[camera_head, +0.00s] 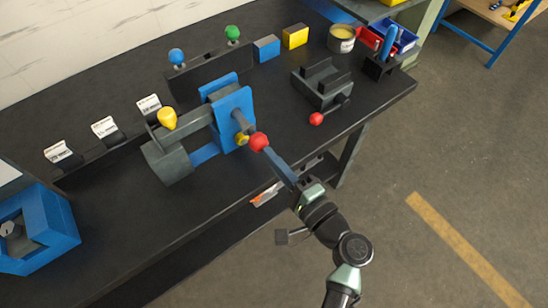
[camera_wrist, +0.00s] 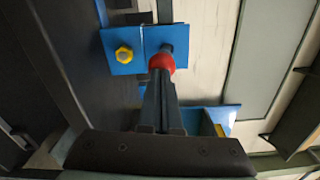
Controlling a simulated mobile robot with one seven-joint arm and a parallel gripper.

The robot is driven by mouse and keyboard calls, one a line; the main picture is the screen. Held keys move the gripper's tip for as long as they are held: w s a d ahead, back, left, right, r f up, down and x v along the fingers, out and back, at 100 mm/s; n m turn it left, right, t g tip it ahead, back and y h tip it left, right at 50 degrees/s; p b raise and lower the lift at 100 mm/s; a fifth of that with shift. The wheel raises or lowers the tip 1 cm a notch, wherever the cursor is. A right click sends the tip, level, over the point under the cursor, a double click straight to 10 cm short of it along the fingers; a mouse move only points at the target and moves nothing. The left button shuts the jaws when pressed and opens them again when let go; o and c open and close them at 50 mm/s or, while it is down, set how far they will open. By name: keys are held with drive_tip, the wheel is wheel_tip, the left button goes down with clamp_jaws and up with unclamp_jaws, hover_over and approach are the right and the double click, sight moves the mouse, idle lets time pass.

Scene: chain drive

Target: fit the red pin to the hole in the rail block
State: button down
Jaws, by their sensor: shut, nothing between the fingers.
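A red ball-shaped knob (camera_head: 259,141), apparently the head of the red pin, is at the front of an upright blue block on a grey rail (camera_head: 235,118). In the wrist view the red knob (camera_wrist: 162,62) has a short dark shaft beyond it, reaching the blue plate (camera_wrist: 122,66). How deep the shaft sits in a hole cannot be told. My gripper (camera_head: 269,153) is shut, its fingertips right behind the knob; it also shows in the wrist view (camera_wrist: 160,85). Whether they touch the knob is unclear. A yellow hex nut (camera_wrist: 124,54) is beside the knob.
A dark slotted fixture (camera_head: 322,85) with another red knob (camera_head: 316,119) stands to the right. A black rack with blue and green knobs (camera_head: 210,72) stands behind. A yellow knob (camera_head: 167,118) is left. The bench's front right has free room.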

drive_tip(key=shift+b+x, duration=0.35)
drive_tip(key=shift+x, duration=0.9)
drive_tip(key=shift+s, duration=0.15)
drive_tip(key=b+v, duration=0.1)
drive_tip(key=v, duration=1.4)
drive_tip(key=shift+b, duration=0.4)
drive_tip(key=shift+d, duration=0.1)
